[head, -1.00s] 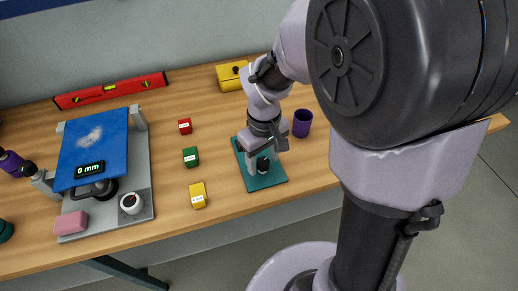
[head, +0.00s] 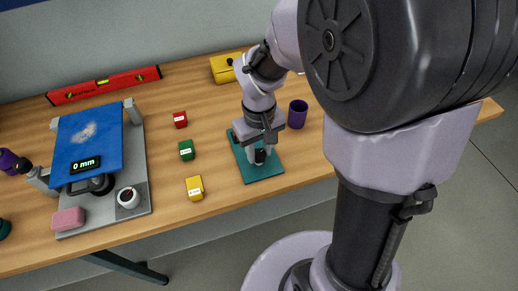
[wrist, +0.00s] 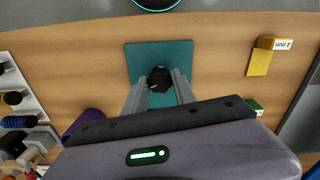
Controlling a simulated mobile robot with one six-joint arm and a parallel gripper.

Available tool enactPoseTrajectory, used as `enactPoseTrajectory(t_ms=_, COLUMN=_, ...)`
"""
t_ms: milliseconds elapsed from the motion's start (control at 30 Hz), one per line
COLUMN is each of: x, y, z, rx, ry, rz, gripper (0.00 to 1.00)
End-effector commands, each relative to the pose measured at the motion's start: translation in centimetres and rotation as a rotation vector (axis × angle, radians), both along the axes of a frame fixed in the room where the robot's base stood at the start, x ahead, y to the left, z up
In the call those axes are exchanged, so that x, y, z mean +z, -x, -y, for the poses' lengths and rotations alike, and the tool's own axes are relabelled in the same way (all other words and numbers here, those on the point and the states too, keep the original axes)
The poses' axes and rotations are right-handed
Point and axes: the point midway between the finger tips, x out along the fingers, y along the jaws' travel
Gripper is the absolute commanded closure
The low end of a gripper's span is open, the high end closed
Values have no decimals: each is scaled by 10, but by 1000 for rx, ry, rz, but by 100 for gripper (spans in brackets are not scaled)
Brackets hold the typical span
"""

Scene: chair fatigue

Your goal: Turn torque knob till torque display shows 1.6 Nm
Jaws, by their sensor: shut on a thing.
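A teal square plate (head: 267,172) lies on the bench, and a small black knob (head: 260,156) stands on it. The knob also shows in the wrist view (wrist: 159,79), round and dark with a small light mark, above the teal plate (wrist: 178,52). My gripper (head: 256,155) points down over the plate. In the wrist view my gripper (wrist: 160,82) has its two grey fingers on either side of the knob, shut on it. I see no torque readout; the one readable display (head: 86,165) says 0 mm, on the blue-topped device.
A purple cup (head: 298,114) stands close right of my gripper. Red (head: 180,120), green (head: 187,150) and yellow (head: 195,188) blocks lie to the left. A blue-topped device (head: 90,140), a red level (head: 104,85) and a yellow box (head: 226,67) stand farther off.

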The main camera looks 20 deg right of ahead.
Motion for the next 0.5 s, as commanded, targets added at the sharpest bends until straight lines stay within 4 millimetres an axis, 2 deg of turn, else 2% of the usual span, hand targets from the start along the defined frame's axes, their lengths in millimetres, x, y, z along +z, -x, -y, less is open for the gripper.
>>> enactPoseTrajectory(t_ms=500, x=0, y=0, z=0, rx=-444, ry=0, rz=1, gripper=100)
